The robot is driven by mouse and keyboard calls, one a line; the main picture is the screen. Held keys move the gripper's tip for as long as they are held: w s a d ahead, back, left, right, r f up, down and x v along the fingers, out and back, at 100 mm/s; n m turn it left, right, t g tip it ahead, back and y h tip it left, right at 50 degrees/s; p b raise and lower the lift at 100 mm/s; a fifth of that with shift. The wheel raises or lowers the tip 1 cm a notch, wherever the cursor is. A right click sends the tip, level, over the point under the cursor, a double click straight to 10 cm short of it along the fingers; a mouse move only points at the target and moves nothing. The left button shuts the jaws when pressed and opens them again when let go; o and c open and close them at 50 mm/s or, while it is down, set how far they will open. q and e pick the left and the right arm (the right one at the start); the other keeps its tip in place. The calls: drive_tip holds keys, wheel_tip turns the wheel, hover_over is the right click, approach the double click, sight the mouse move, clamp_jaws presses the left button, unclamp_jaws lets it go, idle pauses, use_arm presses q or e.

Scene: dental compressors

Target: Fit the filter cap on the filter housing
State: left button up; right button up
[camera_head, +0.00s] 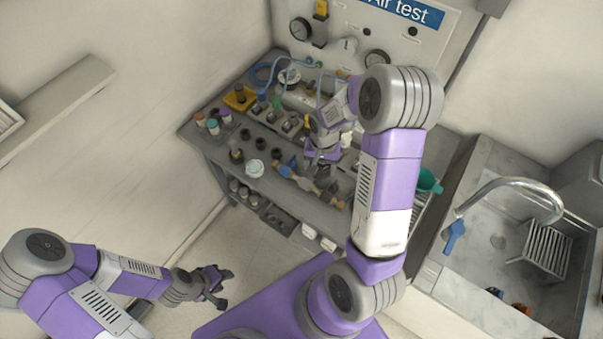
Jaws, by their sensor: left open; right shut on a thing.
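My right gripper (318,160) is over the workbench (193,132), pointing down among small fittings. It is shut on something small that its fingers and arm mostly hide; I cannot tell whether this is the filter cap. A white round part (254,168) stands at the bench's front edge, left of this gripper. Another pale round part (289,76) sits at the back beside a blue hose. I cannot tell which part is the filter housing. My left gripper (214,286) is open and empty, low over the floor at the lower left, well away from the bench.
Tan and blue fittings (298,178) lie close by my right gripper. Several small coloured-cap bottles (213,126) stand at the bench's left end. A panel with gauges (300,29) rises behind. A sink with a faucet (510,185) is at the right.

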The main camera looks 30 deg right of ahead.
drive_tip(key=s+d+r+m+p, duration=0.1)
drive_tip(key=s+d+m+p, duration=0.1)
drive_tip(key=d, duration=0.4)
drive_tip(key=s+d+r+m+p, duration=0.1)
drive_tip(key=s+d+m+p, duration=0.1)
drive_tip(key=s+d, duration=0.2)
drive_tip(key=s+d+r+m+p, duration=0.2)
drive_tip(key=d, duration=0.8)
drive_tip(key=shift+s+d, duration=0.2)
drive_tip(key=shift+s, duration=0.2)
drive_tip(key=shift+s+d, duration=0.15)
drive_tip(key=shift+f, duration=0.2)
drive_tip(key=shift+f+b, duration=1.85)
drive_tip(key=shift+f, duration=0.7)
